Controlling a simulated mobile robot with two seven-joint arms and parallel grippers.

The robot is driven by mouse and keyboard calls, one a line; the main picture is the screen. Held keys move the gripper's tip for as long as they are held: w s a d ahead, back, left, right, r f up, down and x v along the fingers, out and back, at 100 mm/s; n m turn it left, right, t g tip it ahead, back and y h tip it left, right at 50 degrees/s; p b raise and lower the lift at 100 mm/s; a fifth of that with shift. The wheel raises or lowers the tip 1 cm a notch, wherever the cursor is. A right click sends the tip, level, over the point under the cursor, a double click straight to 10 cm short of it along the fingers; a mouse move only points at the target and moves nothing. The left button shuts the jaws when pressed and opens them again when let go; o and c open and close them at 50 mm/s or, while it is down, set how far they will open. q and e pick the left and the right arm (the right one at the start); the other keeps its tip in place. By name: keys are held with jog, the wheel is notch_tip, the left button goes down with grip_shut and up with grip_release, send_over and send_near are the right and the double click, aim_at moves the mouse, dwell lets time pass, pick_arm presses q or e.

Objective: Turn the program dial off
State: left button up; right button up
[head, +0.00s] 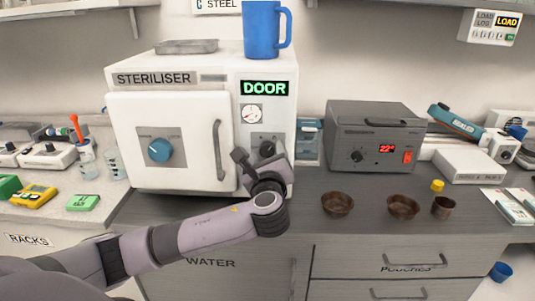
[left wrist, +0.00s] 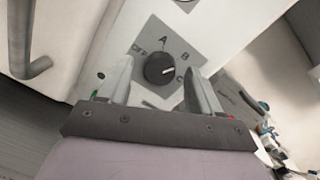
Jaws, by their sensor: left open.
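The program dial (left wrist: 159,68) is a round black knob on a grey plate marked OFF, A, B and C. Its pale pointer mark faces right, toward the B and C side, away from OFF. In the head view the dial (head: 267,149) sits low on the right panel of the white steriliser (head: 205,75). My left gripper (head: 258,160) is in front of that panel. In the left wrist view its two fingers are apart on either side of the dial, with nothing between them clearly gripped; contact cannot be told. My right gripper is not in view.
The steriliser's door handle (head: 219,150) stands out left of my gripper, and a blue dial (head: 159,150) is on the door. A blue jug (head: 262,30) stands on top. A grey heater box (head: 375,137) and brown bowls (head: 337,203) are to the right.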

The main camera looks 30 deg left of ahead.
pick_arm(q)
jog(key=shift+w+a, duration=0.1)
jog(key=c, duration=1)
jog(key=shift+c, duration=0.2)
